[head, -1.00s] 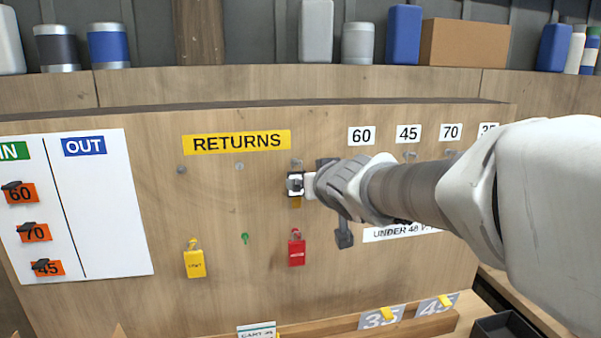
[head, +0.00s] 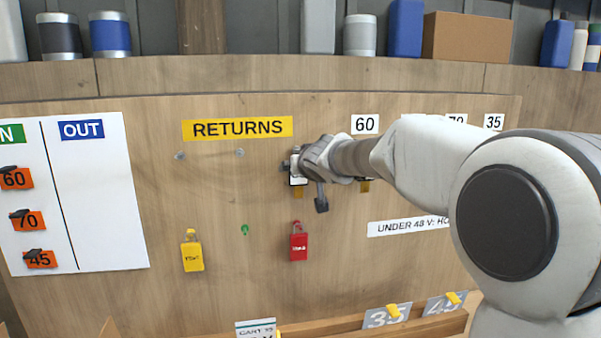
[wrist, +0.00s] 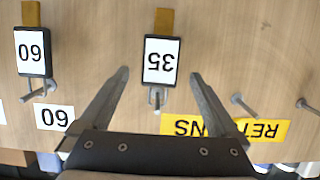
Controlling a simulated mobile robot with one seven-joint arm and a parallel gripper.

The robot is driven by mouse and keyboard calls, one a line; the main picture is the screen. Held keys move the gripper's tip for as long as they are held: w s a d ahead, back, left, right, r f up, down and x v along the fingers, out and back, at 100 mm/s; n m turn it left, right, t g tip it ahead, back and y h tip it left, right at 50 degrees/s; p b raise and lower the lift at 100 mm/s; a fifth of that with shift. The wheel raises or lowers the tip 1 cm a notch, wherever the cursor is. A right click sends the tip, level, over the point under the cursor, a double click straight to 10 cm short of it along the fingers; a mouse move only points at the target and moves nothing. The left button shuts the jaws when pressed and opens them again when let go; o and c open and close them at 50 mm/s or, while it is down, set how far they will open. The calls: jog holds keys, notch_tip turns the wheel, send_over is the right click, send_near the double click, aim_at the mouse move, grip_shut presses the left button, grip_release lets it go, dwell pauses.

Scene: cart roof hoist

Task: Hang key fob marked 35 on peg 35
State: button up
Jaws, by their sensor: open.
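The key fob marked 35 (wrist: 161,60) has a white face, a black surround and a yellow-brown tab. It hangs on a returns-row peg (wrist: 157,98) beside the yellow RETURNS sign (head: 238,128); the wrist view shows it upside down. My gripper (wrist: 159,74) is open, with one finger on each side of the fob and visible gaps between. In the head view, my gripper (head: 295,166) partly covers the fob (head: 298,180). The label 35 (head: 493,122) is at the panel's upper right. The peg below it is hidden behind my arm.
A fob marked 60 (wrist: 33,52) hangs by the label 60 (head: 364,124). Below are a red lockout tag (head: 298,247), a yellow one (head: 192,256) and a green hook (head: 245,230). A white IN/OUT board (head: 95,200) is at left. Two bare pegs are left of the fob.

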jog(key=shift+x, duration=0.8)
grip_shut()
jog(key=shift+r, duration=0.1)
jog(key=shift+r, duration=0.1)
jog(key=shift+r, duration=0.2)
dwell(0.3)
